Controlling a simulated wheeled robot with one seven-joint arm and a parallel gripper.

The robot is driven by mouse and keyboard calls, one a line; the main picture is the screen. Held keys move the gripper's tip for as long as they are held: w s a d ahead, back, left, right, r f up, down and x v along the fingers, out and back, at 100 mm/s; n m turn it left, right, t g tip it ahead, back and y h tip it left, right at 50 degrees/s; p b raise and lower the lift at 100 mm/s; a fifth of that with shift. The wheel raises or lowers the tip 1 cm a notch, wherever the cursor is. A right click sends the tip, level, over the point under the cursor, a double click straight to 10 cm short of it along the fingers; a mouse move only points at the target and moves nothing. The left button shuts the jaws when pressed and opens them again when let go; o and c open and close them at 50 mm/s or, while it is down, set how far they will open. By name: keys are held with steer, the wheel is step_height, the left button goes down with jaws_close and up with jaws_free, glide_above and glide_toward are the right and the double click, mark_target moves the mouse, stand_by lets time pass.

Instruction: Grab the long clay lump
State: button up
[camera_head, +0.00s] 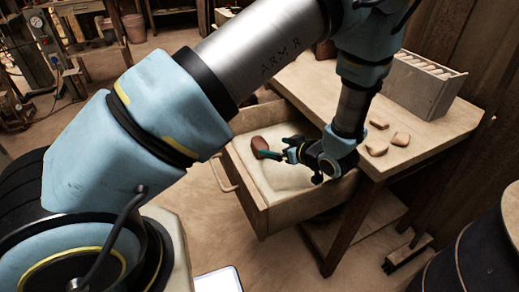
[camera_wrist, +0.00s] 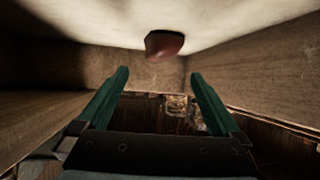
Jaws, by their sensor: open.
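A reddish-brown clay lump (camera_head: 260,144) lies on the pale floor of an open wooden drawer (camera_head: 246,190), near its far left part. It also shows in the wrist view (camera_wrist: 163,44), top centre, beyond and between the lines of my two green fingers. My gripper (camera_head: 276,155) reaches into the drawer just right of the lump. In the wrist view my gripper (camera_wrist: 159,73) has its fingers wide apart with nothing between them. The lump's near side is partly overlapped by a finger in the head view.
The drawer walls stand close around my gripper. On the wooden table (camera_head: 440,125) to the right lie several small clay pieces (camera_head: 376,148) and a grey box (camera_head: 423,84) with upright pale slabs. A dark barrel (camera_head: 480,255) stands at lower right.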

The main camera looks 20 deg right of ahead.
mark_target(263, 144)
steer(key=x, duration=1)
steer(key=shift+s+d+f, duration=0.1)
steer(key=shift+f, duration=0.1)
jaws_close()
stand_by(0.5)
